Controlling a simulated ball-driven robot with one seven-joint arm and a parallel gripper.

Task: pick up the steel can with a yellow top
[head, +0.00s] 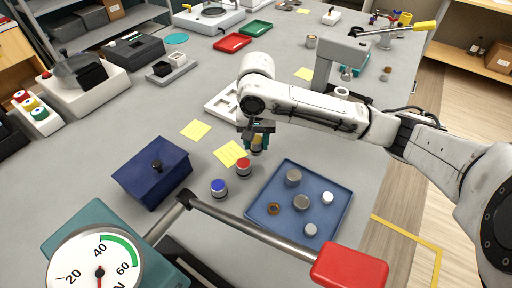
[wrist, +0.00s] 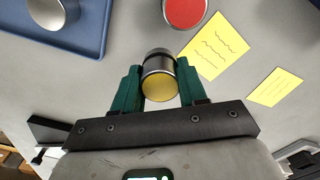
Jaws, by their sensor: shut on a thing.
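The steel can with a yellow top (wrist: 160,86) is between the two green fingers of my gripper (wrist: 158,88) in the wrist view, with a finger against each side. In the head view the can (head: 257,146) shows just below my gripper (head: 257,136), partly hidden by the fingers. My gripper is shut on it. Whether the can is clear of the table I cannot tell.
A red-topped can (head: 243,167) and a blue-topped can (head: 218,188) stand close by. A blue tray (head: 262,212) with several round pieces lies to the right. A dark blue lidded box (head: 135,178) and yellow notes (head: 195,130) lie left. A red-handled lever (head: 348,266) crosses the front.

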